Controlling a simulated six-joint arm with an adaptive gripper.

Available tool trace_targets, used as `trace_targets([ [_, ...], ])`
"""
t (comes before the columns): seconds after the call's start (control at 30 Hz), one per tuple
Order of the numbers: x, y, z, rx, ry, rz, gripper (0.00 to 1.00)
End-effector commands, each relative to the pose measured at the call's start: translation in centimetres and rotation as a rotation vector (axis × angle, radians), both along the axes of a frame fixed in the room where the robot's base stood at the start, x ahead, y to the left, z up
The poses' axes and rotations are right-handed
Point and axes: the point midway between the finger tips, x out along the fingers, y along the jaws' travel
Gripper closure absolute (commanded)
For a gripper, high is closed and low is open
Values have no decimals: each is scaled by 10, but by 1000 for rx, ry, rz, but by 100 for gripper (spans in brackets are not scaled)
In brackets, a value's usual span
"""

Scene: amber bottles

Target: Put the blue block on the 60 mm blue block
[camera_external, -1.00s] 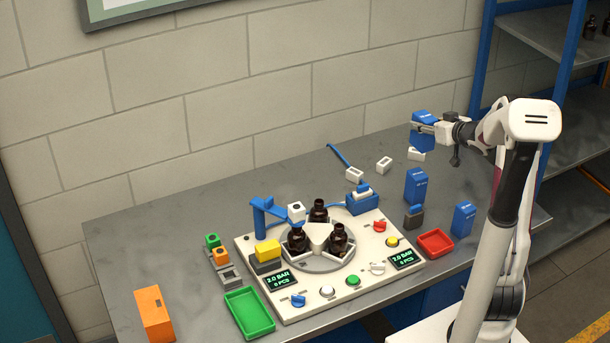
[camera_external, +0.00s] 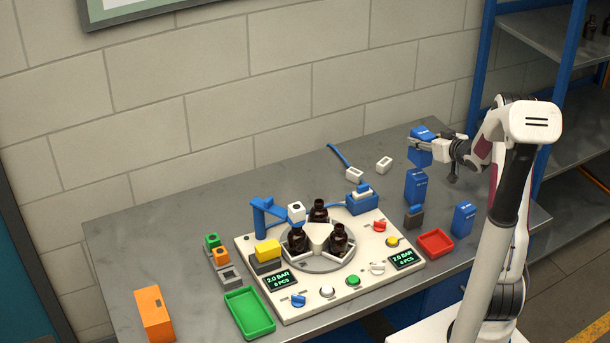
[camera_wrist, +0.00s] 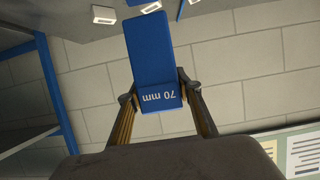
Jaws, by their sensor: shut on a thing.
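My gripper (camera_external: 437,141) is shut on a blue block (camera_external: 419,152) and holds it upright above the table at the right. In the wrist view this blue block (camera_wrist: 150,50) sits between both fingers (camera_wrist: 160,92) and bears the print "70 mm". A second blue block (camera_external: 415,187) stands upright on the table just below the held block in the picture; I cannot tell whether they touch. A third blue block (camera_external: 463,219) stands nearer, to the right. The prints on both standing blocks are too small to read, so I cannot tell which is 60 mm.
A dark grey block with a blue top (camera_external: 413,217) and a red tray (camera_external: 435,243) lie close in front. A white panel (camera_external: 330,305) with amber bottles (camera_external: 339,239) fills the middle. A white connector (camera_external: 384,164) lies behind.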

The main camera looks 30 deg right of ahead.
Motion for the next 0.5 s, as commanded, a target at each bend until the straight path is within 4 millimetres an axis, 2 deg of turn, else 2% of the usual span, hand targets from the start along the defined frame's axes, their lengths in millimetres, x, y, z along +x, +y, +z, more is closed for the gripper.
trace_targets([
  [0.5,0,0,-6,0,-2,0,95],
])
